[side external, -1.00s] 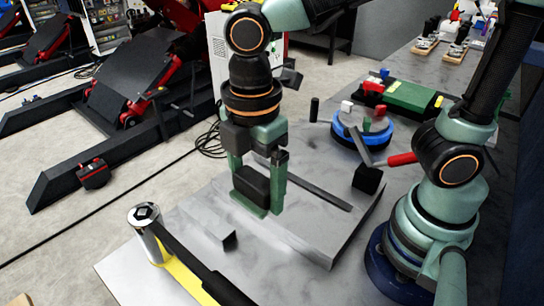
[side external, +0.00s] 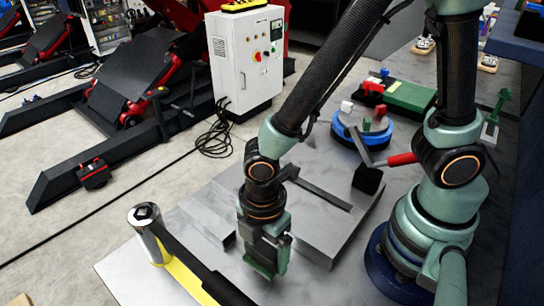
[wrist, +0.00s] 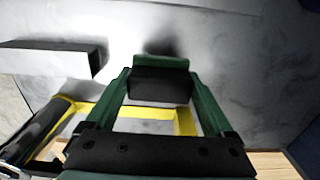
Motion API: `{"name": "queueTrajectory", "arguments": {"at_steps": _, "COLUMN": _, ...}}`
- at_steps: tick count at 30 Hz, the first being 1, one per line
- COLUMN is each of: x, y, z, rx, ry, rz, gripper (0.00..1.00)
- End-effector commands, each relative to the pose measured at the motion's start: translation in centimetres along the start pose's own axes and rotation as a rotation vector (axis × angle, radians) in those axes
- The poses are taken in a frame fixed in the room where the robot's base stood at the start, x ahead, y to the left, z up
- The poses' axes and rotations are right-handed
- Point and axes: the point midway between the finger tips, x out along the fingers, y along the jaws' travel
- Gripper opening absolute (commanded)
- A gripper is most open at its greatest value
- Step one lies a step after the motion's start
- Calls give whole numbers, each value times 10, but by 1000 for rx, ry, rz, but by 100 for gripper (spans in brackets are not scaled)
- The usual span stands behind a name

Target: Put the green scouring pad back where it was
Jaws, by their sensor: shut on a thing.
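The green scouring pad (side external: 259,269) shows as a flat green piece under a black block, low at the tip of my gripper (side external: 264,258) in the side view. In the wrist view the pad (wrist: 161,62) shows as a green strip beyond the black block (wrist: 160,86). My gripper (wrist: 160,92) is shut on this block and pad, one green finger on each side. They are over the grey surface in front of the raised slab (side external: 322,228). A dark shadow lies beyond the pad; I cannot tell whether it touches the surface.
A grey bar (side external: 207,228) lies left of my gripper. A metal cylinder (side external: 148,236) and a black handle (side external: 190,262) are farther left. A blue round stand (side external: 350,128) is behind.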

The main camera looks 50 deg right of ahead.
Motion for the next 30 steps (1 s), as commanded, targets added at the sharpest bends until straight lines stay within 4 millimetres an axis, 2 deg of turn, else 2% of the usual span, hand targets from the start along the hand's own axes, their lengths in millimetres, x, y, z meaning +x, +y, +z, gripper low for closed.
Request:
{"name": "queueTrajectory", "arguments": {"at_steps": 5, "x": 10, "y": 0, "z": 0, "rx": 0, "ry": -1, "rz": -2, "gripper": 35}}
{"name": "queueTrajectory", "arguments": {"at_steps": 13, "x": 37, "y": 0, "z": 0, "rx": 0, "ry": -1, "rz": -1, "gripper": 35}}
{"name": "queueTrajectory", "arguments": {"at_steps": 27, "x": 43, "y": 0, "z": 0, "rx": 0, "ry": 0, "rz": 0, "gripper": 35}}
{"name": "queueTrajectory", "arguments": {"at_steps": 28, "x": 43, "y": 0, "z": 0, "rx": 0, "ry": 0, "rz": 0, "gripper": 95}}
{"name": "queueTrajectory", "arguments": {"at_steps": 29, "x": 42, "y": 0, "z": 0, "rx": 0, "ry": 1, "rz": 1, "gripper": 100}}
{"name": "queueTrajectory", "arguments": {"at_steps": 30, "x": 42, "y": 0, "z": 0, "rx": 0, "ry": 1, "rz": 1, "gripper": 100}}
